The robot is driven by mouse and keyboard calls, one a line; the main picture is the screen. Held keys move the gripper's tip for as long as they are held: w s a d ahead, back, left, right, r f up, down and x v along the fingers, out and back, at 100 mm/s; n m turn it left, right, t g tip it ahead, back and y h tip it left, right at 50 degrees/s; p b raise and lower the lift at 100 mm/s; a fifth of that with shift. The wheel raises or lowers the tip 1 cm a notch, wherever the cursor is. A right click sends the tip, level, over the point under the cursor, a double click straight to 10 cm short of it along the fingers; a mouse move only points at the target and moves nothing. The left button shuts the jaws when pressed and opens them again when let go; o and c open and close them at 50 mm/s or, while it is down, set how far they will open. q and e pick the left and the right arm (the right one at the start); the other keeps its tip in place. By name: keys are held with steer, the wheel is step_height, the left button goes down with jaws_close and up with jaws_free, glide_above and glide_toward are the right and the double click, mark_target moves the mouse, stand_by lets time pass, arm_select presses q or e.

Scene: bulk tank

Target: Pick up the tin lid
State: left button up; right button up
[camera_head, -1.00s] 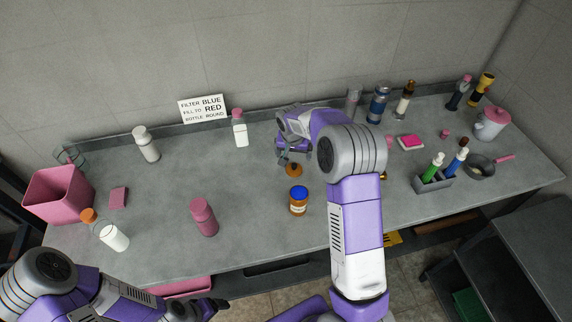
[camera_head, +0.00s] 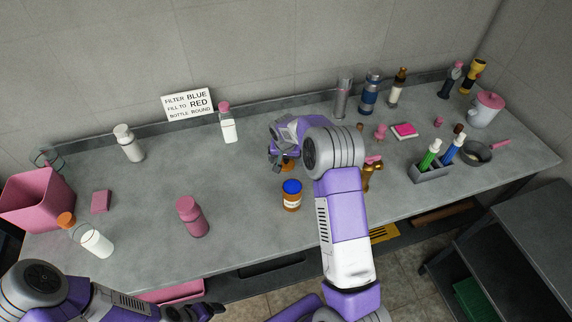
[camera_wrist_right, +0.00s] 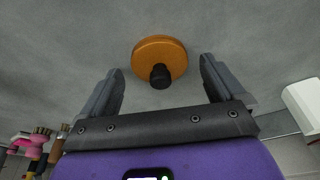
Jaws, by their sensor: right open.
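The tin lid (camera_wrist_right: 160,52) is an orange-brown disc with a black knob, lying on the grey bench. In the right wrist view it shows just beyond the fingertips, its knob towards the gap between them. My right gripper (camera_wrist_right: 160,72) is open and empty, with one finger to either side of the knob. In the head view the right gripper (camera_head: 279,160) partly covers the lid (camera_head: 289,165). I cannot tell whether the fingers touch the lid. My left gripper (camera_head: 209,310) is at the bench's front, low in the head view; its jaws are unclear.
A brown jar with a blue cap (camera_head: 291,195) stands just in front of the lid. A white bottle with a pink cap (camera_head: 228,125) stands behind left, a pink bottle (camera_head: 192,217) front left. Brass and pink items (camera_head: 371,178) lie right of my arm.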

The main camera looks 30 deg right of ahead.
steer(key=c, duration=1.1)
steer(key=shift+r, duration=0.1)
